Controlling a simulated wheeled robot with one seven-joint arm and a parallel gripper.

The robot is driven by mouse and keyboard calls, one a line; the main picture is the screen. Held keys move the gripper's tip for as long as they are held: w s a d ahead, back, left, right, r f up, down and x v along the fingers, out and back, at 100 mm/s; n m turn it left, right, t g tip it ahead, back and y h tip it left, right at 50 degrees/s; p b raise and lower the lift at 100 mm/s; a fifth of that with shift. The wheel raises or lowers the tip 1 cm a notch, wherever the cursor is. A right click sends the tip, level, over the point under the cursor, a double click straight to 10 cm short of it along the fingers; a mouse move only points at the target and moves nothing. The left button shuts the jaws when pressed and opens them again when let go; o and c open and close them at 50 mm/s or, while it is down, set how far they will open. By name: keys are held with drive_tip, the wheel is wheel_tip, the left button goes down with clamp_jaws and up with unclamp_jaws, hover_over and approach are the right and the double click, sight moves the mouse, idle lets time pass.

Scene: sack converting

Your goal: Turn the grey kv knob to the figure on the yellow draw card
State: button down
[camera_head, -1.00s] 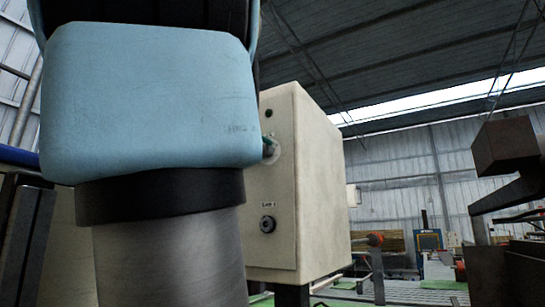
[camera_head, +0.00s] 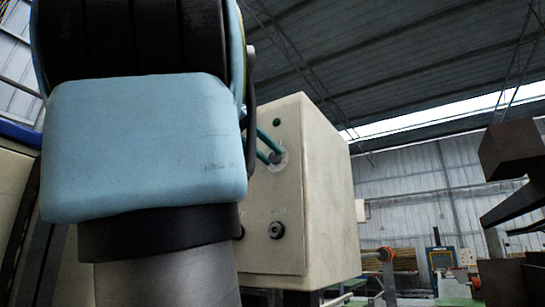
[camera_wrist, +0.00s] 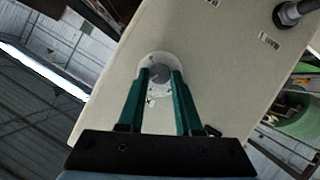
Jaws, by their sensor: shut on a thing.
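The grey knob (camera_wrist: 160,73) sits on a round white dial plate (camera_wrist: 152,90) on the front of a cream control box (camera_head: 327,190). My gripper (camera_wrist: 160,78) has green fingers closed on the knob from both sides. In the head view my gripper (camera_head: 272,156) reaches the dial from the left, and my arm hides the left part of the box. The dial figures are too small to read. The yellow draw card is not in view.
A dark round fitting (camera_head: 277,230) is lower on the box front, and a green lamp (camera_head: 276,122) is above the dial. A dark metal frame (camera_head: 515,155) stands at the right.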

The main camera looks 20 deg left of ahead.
drive_tip(key=c, duration=0.6)
unclamp_jaws()
drive_tip(key=v, duration=1.1)
drive_tip(key=shift+w+d, duration=0.1)
